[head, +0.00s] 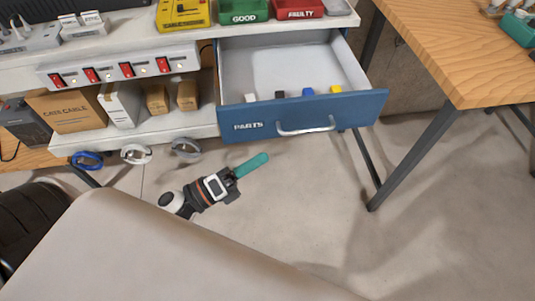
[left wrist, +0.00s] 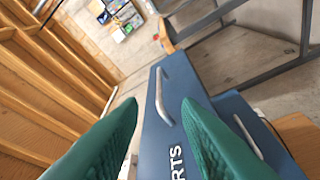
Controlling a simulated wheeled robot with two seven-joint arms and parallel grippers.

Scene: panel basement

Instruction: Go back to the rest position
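My left gripper (head: 266,157) shows dark with teal fingers in the head view, in front of and lower in the picture than the open drawer. In the left wrist view its two teal fingers (left wrist: 159,104) are spread, with nothing held between them. The blue drawer front (head: 355,109), marked PARTS, has a silver handle (head: 305,129). The handle also shows beyond the fingertips in the left wrist view (left wrist: 161,98); in the head view the gripper looks apart from it. My right gripper is in neither view.
The drawer stands pulled out, with several small coloured pieces inside near its front. Green (head: 243,11) and red (head: 298,9) bins stand on the bench above. Cable rings (head: 136,154) hang under the lower shelf. A wooden table (head: 460,50) with dark legs stands right; floor between is clear.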

